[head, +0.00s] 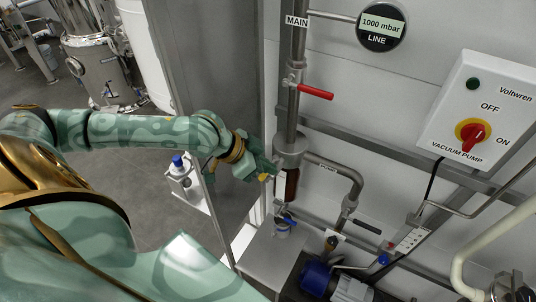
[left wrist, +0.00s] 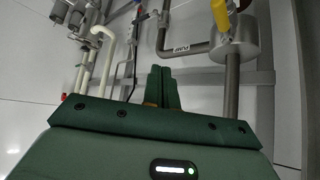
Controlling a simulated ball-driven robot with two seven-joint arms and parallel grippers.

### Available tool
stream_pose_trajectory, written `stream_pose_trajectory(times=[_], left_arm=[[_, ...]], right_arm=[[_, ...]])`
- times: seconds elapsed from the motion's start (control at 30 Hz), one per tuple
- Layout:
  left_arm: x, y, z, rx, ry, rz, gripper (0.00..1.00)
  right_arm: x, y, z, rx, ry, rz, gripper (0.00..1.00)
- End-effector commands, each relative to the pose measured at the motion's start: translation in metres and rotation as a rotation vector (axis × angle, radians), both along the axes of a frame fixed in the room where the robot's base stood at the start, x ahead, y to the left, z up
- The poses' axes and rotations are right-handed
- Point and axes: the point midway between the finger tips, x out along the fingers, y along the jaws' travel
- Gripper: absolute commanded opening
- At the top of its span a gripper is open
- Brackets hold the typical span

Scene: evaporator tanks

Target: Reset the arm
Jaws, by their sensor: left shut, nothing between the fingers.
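My left arm reaches in from the left in the head view. Its green gripper (head: 268,172) is in front of the vertical main pipe, just left of a dark reddish-brown cylinder (head: 291,184). In the left wrist view the two green fingers (left wrist: 163,88) are closed together with nothing between them. I cannot tell from the head view whether the gripper touches the pipe or the cylinder. My right gripper is in neither view.
A red-handled valve (head: 314,92) sits on the main pipe. A pressure gauge (head: 382,27) reads 1000 mbar. The vacuum pump switch box (head: 482,110) is at the right. A blue pump (head: 318,279) stands low, below the pump pipe (head: 345,176). A blue-capped bottle (head: 180,176) stands left of the metal panel.

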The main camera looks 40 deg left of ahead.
Motion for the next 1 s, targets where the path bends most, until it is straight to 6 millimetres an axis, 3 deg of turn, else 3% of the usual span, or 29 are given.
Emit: stream_pose_trajectory(times=[0.2, 0.37, 0.67, 0.9, 1.0], left_arm=[[-0.038, -0.027, 0.019, 0.000, 0.000, -0.004, 0.00], [-0.051, -0.038, 0.027, -0.003, 0.000, 0.000, 0.00], [-0.054, -0.042, 0.029, -0.002, -0.005, -0.001, 0.00], [-0.048, -0.082, 0.017, 0.080, -0.202, -0.070, 0.00], [-0.044, -0.082, 0.011, 0.200, -0.303, -0.017, 0.00]], right_arm=[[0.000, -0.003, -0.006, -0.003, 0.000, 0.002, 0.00], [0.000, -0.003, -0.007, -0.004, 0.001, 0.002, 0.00], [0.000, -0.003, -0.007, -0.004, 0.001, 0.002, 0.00], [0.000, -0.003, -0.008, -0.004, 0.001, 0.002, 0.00], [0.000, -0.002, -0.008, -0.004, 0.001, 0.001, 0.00]])
